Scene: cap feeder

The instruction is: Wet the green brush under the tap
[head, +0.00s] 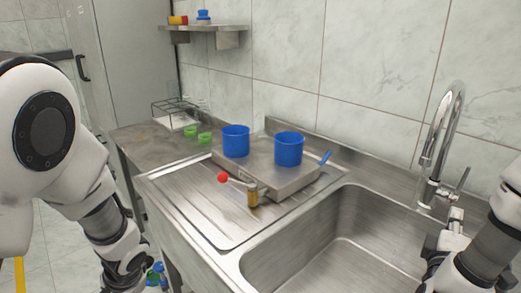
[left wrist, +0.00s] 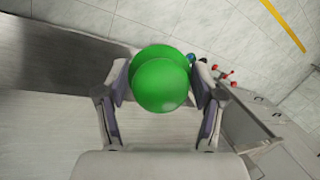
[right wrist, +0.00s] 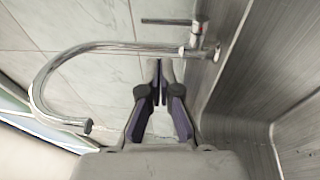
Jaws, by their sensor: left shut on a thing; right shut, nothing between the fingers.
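The chrome tap (head: 445,140) stands at the back right of the sink (head: 345,235), with its lever (head: 463,180) on its right side. My right gripper (head: 456,215) is below and close to the tap; its fingers are shut and empty. The tap's curved spout (right wrist: 60,70) and its lever (right wrist: 170,21) also show in the right wrist view. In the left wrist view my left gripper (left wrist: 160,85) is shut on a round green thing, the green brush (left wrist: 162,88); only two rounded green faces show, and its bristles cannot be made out.
Two blue cups (head: 236,140) (head: 289,149) stand on a metal tray (head: 285,183) on the drainboard (head: 190,200). A red-ball lever (head: 223,178) with a brass body sits at its front. Small green rings (head: 205,138) and a wire rack (head: 175,115) are farther left. The sink basin looks empty.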

